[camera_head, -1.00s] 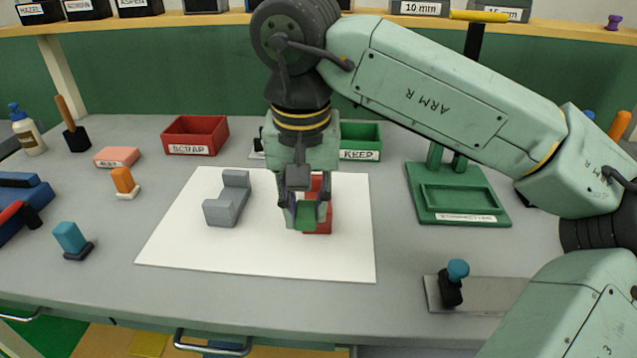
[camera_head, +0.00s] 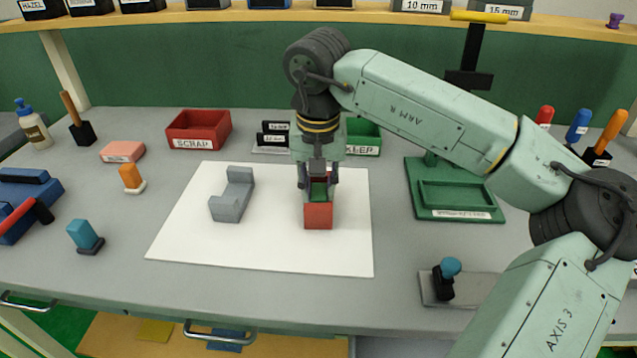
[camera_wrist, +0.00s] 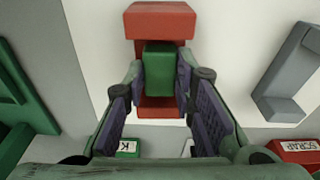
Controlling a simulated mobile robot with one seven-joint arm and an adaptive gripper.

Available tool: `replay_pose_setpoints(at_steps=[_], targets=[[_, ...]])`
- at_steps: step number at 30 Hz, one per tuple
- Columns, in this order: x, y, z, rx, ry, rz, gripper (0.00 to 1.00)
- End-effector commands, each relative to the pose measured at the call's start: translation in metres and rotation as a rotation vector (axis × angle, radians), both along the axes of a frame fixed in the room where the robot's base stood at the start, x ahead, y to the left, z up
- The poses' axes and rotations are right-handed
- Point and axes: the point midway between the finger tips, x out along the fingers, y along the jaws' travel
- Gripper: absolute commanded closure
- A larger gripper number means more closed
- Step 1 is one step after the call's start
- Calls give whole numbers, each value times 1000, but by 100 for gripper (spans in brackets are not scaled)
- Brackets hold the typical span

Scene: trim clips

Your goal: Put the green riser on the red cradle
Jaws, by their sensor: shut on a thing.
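The red cradle (camera_head: 318,216) stands on the white sheet, right of a similar grey cradle (camera_head: 232,197). In the wrist view, the red cradle's raised end (camera_wrist: 160,22) shows at the top. The green riser (camera_head: 319,192) lies between the red cradle's two raised ends, and it also shows in the wrist view (camera_wrist: 160,70). My gripper (camera_head: 318,184) points down over the cradle, its two pads shut on the riser's sides. Whether the riser's underside touches the cradle floor is hidden.
A red SCRAP bin (camera_head: 198,130) and a green KEEP bin (camera_head: 364,137) stand behind the sheet. A green fixture (camera_head: 455,205) is to the right. Small stamps and blocks are on the left. The sheet's front part is clear.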

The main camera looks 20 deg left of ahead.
Motion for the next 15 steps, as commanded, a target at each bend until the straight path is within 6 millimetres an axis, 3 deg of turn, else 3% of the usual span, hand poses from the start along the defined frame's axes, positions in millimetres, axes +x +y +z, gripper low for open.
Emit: replay_pose_setpoints(at_steps=[6, 7, 15], targets=[[0, 0, -5, 0, 0, 0, 95], [0, 0, -4, 0, 0, 0, 74], [0, 0, -3, -1, 1, 0, 56]])
